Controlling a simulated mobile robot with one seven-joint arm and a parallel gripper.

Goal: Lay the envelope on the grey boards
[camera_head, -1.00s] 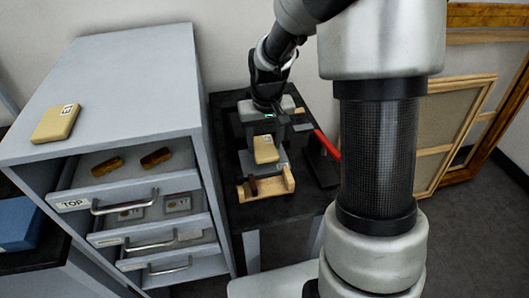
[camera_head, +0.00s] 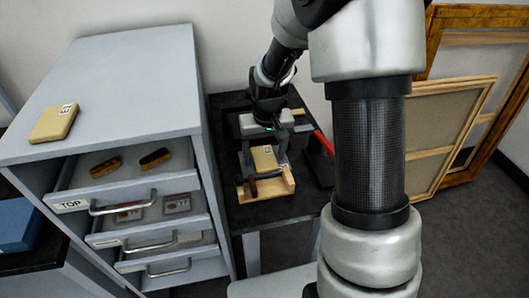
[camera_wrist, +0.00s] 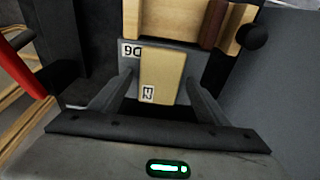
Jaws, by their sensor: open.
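The tan envelope (camera_head: 264,158), labelled E2, lies flat on the grey boards (camera_head: 246,162) on the black table; it also shows in the wrist view (camera_wrist: 163,75). The grey boards (camera_wrist: 200,66) stick out on both sides of it and carry a white label partly beside the envelope. My gripper (camera_wrist: 160,80) is open, its fingers apart on either side of the envelope, with a gap visible at each side. In the head view my gripper partly hides the boards.
A wooden block piece (camera_head: 285,185) with a dark bar stands just in front of the boards. A red handle (camera_head: 324,142) lies to the right. A second tan packet (camera_head: 54,124) lies on the grey cabinet (camera_head: 130,75), whose top drawer (camera_head: 75,190) is pulled out. Framed panels lean at right.

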